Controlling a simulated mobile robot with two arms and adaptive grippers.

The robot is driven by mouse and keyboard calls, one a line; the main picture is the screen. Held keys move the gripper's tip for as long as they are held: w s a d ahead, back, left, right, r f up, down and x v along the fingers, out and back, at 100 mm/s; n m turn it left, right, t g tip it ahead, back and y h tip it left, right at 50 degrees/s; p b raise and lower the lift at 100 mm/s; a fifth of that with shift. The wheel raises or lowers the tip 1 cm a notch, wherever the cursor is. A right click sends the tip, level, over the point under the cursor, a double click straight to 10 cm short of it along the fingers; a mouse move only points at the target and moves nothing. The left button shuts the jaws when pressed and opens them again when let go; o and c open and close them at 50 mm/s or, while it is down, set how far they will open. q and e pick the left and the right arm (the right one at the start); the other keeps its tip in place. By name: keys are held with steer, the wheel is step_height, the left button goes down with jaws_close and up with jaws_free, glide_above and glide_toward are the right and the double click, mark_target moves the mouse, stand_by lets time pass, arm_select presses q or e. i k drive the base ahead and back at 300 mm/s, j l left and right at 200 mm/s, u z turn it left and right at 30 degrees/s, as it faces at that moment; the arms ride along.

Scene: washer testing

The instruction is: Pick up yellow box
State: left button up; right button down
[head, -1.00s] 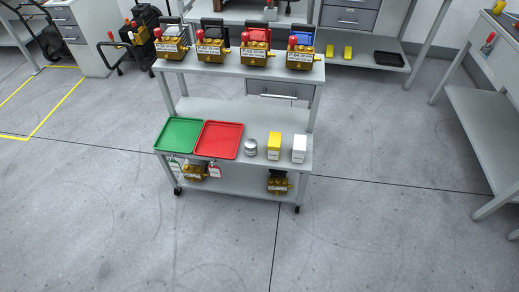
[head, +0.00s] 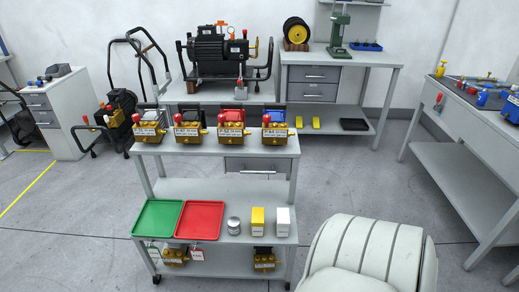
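The yellow box (head: 257,222) stands upright on the lower front shelf of the grey cart (head: 215,187). It has a white label area low on its front. A white box (head: 283,221) stands close on its right, and a round silver can (head: 234,226) stands on its left. Neither of my grippers shows in the head view. Nothing covers the yellow box.
A green tray (head: 157,218) and a red tray (head: 200,221) lie on the same shelf. Several brass pumps (head: 232,130) line the cart's top. A workbench (head: 455,110) stands at the right. A pale rounded part of my body fills the lower right.

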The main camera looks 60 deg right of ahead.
mark_target(258, 213)
steer(key=l+u, duration=0.15)
steer(key=l, duration=0.65)
steer(key=k+l+u, duration=0.15)
steer(key=l, duration=0.6)
steer(key=l+u, duration=0.1)
steer(key=l, duration=0.7)
